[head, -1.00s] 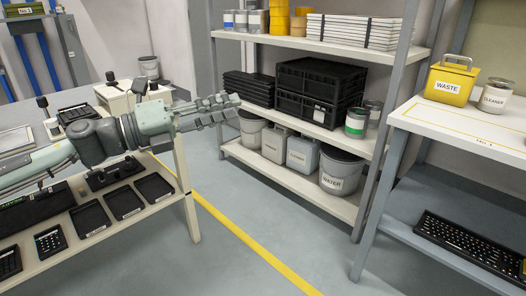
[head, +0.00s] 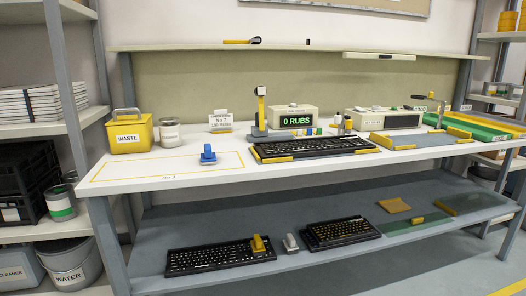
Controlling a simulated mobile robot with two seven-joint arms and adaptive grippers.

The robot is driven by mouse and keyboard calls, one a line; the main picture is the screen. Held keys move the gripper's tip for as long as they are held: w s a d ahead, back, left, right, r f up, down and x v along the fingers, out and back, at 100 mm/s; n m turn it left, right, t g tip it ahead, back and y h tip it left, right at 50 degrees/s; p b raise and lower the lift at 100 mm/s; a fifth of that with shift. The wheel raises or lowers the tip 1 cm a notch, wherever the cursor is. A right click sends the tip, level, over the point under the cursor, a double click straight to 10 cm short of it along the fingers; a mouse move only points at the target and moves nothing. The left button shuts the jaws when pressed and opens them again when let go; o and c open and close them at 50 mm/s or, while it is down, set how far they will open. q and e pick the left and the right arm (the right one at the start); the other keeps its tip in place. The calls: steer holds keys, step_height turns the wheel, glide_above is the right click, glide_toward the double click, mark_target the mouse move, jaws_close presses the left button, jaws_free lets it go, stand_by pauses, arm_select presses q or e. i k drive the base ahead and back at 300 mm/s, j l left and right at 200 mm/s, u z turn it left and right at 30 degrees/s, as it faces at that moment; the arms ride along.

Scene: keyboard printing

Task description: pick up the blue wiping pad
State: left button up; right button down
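A small blue block-like object with a raised grip, which looks like the blue wiping pad (head: 208,155), stands on the white workbench top (head: 130,180). It sits inside a yellow-outlined area, towards that area's right side, left of a black keyboard (head: 312,149). It appears uncovered, with nothing touching it from above. Neither of my grippers shows in the head view now.
A yellow WASTE bin (head: 129,134) and a CLEANER can (head: 170,133) stand at the back left of the bench. The lower shelf (head: 215,215) holds two keyboards. Bench space left of the pad is clear.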

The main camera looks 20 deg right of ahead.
mark_target(208, 158)
steer(key=i+l+z, duration=0.25)
steer(key=i, duration=0.15)
steer(key=i+l+z, duration=0.25)
steer(key=i, duration=0.2)
steer(key=i+z, duration=0.25)
steer(key=i, duration=0.2)
steer(key=i+l, duration=0.15)
steer(key=i, duration=0.4)
